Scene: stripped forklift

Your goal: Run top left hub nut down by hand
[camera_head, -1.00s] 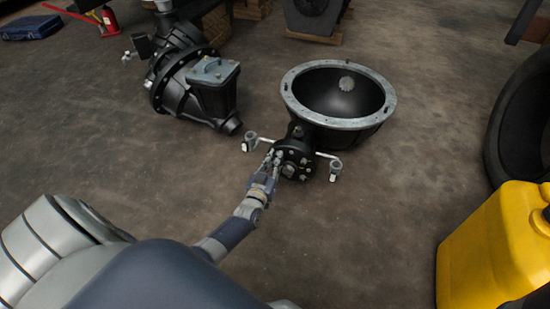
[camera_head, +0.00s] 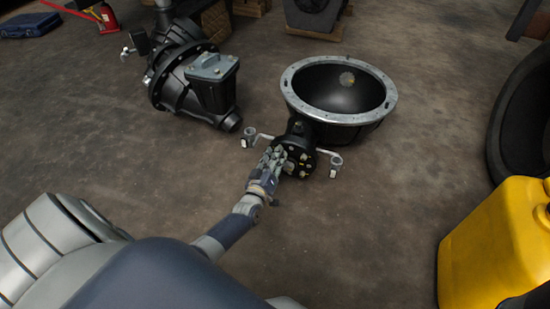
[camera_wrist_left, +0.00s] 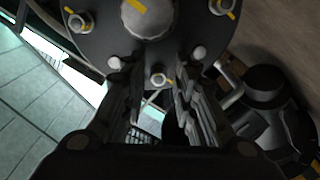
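The round black hub (camera_head: 305,160) faces me at the front of the black bell-shaped housing. It carries several nuts with yellow marks. In the left wrist view the hub face (camera_wrist_left: 105,38) fills the top, with a large round centre cap (camera_wrist_left: 146,16). A small nut (camera_wrist_left: 157,80) at the hub's lower edge shows between the fingertips. My left gripper (camera_head: 276,157) is at the hub's left side in the head view. In the wrist view its fingers (camera_wrist_left: 156,86) are apart, with a gap around the nut. Contact cannot be told. My right gripper is not in view.
The bell housing's grey rim (camera_head: 382,112) rises behind the hub. A black axle assembly (camera_head: 195,80) lies to the left. A yellow canister (camera_head: 500,240) and a tyre (camera_head: 520,125) are at right. The floor between is clear.

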